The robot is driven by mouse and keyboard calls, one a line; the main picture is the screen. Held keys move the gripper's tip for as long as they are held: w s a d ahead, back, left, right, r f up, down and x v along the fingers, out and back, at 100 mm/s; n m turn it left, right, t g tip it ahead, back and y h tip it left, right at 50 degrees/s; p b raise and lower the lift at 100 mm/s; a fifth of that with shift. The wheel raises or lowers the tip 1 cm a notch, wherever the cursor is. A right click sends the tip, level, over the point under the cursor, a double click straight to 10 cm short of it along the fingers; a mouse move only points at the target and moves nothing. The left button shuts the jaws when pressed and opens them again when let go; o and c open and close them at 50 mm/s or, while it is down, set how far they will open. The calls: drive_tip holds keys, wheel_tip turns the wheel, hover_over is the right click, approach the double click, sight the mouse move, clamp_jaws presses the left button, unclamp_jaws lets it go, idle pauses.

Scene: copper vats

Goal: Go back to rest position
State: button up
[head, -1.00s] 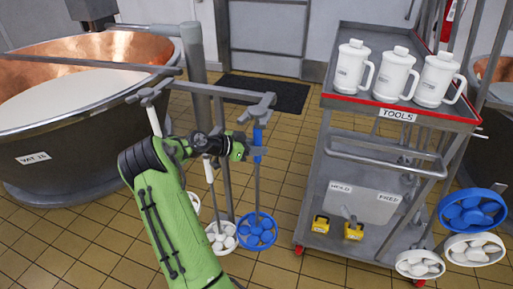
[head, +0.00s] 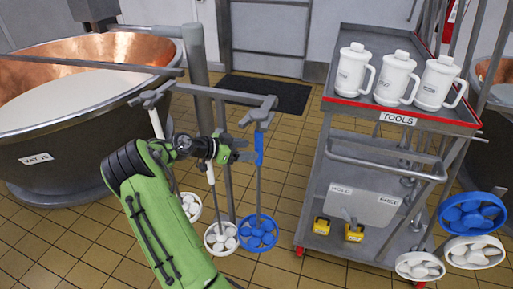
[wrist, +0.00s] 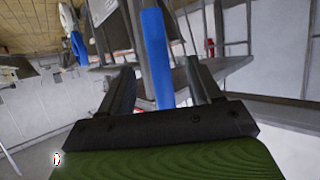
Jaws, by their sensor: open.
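My gripper (head: 246,149) is open and empty, just left of a blue handle (head: 259,148) in the head view. The blue-handled tool hangs upright from the grey rack (head: 236,97), with a blue round head (head: 257,233) low near the floor. In the wrist view the open fingers (wrist: 160,85) frame the blue handle (wrist: 155,50), which lies beyond or between their tips; exact depth I cannot tell. My green arm reaches up from the bottom of the head view. White-headed tools (head: 221,238) hang beside the blue one, partly behind my arm.
A copper-lined vat (head: 60,150) with white liquid stands at left. A tool cart (head: 350,150) stands at right, with three white jugs (head: 397,78) on top and yellow items (head: 353,232) below. Round-headed tools (head: 472,214) hang at far right. Tiled floor (head: 285,175) lies between.

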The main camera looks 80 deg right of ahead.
drive_tip(key=p+v, duration=0.2)
drive_tip(key=v, duration=0.8)
drive_tip(key=shift+w+a+r, duration=0.15)
drive_tip(key=shift+w+a, duration=0.05)
drive_tip(key=shift+w, duration=0.1)
drive_tip(key=w+a+r+n+t+y, duration=0.1)
drive_tip(key=w+a+r+n+t, duration=0.1)
drive_tip(key=a+n+t, duration=0.35)
drive_tip(key=w+a+r+n+t+y, duration=0.1)
drive_tip(key=w+a+r+n+t, duration=0.15)
drive_tip(key=a, duration=0.55)
drive_tip(key=w+a+r+n+t+y, duration=0.2)
drive_tip(key=w+a+r+n+t, duration=0.1)
drive_tip(key=a+n, duration=0.3)
drive_tip(key=s+a+r+n+t+y, duration=0.1)
drive_tip(key=s+a+n+t, duration=0.2)
drive_tip(key=a, duration=0.4)
drive_tip(key=s+a+n+y, duration=0.2)
drive_tip(key=s+a+n, duration=0.1)
drive_tip(key=a+n, duration=0.4)
drive_tip(key=s+a+r+n+t+y, duration=0.1)
drive_tip(key=s+a+n+t, duration=0.15)
drive_tip(key=a, duration=0.55)
wheel_tip(320, 180, up, 13)
drive_tip(key=s+a+n+p, duration=0.1)
drive_tip(key=p, duration=1.2)
drive_tip(key=shift+s+a+f+g+y, duration=0.2)
drive_tip(key=shift+s+a+g+y, duration=0.1)
drive_tip(key=shift+s+g, duration=0.05)
